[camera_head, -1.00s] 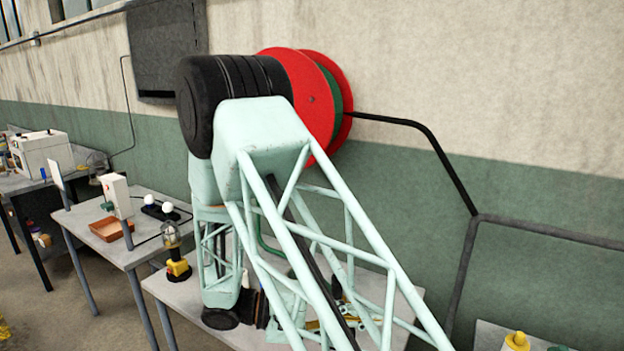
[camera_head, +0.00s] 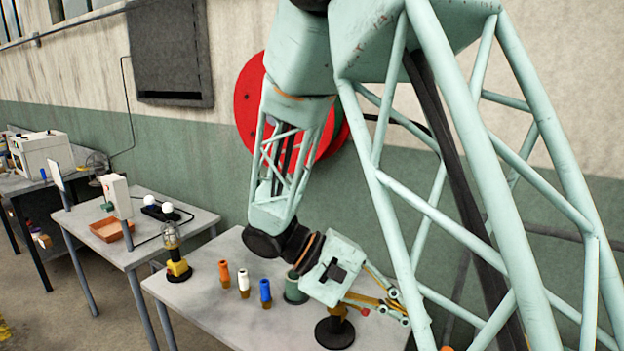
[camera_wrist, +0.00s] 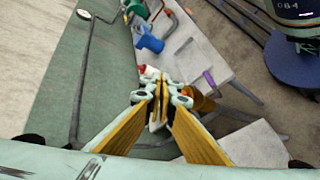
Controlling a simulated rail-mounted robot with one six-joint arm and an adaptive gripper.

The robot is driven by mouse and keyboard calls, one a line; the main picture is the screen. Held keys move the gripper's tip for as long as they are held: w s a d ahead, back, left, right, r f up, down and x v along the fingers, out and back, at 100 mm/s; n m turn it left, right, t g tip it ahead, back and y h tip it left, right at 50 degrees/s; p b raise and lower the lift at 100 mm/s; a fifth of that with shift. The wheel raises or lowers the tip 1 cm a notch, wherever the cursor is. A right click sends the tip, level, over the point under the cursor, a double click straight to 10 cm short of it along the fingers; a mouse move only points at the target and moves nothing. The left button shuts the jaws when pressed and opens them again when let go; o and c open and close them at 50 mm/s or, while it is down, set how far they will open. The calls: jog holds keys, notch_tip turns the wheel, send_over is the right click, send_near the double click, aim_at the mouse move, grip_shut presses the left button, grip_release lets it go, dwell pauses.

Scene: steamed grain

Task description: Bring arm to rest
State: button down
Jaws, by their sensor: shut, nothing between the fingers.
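My arm spans the middle and right of the head view, and its pale green lattice links cover much of the scene. My gripper (camera_head: 398,306) hangs over the right part of the grey table (camera_head: 190,295). Its yellow fingers are shut with nothing between them. In the wrist view the fingertips (camera_wrist: 160,92) meet near the centre, above the floor and table area. The gripper is near a dark round base (camera_head: 335,333), partly hidden behind it.
A red reel (camera_head: 250,100) is on the wall. The wrist view shows a blue container (camera_wrist: 148,40).

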jog(key=s+r+t+y, duration=0.2)
jog(key=s+r+y, duration=0.2)
jog(key=s, duration=0.3)
jog(key=s+r+m+t+y, duration=0.1)
jog(key=s+r+t+y, duration=0.1)
jog(key=s+r+y, duration=0.2)
jog(key=s+r+m+t+y, duration=0.1)
jog(key=s+r+t+y, duration=0.1)
jog(key=s+r, duration=0.5)
jog(key=shift+s+d+t+y, duration=0.35)
jog(key=shift+s+y, duration=0.55)
jog(key=shift+s, duration=1.85)
jog(key=shift+a, duration=0.1)
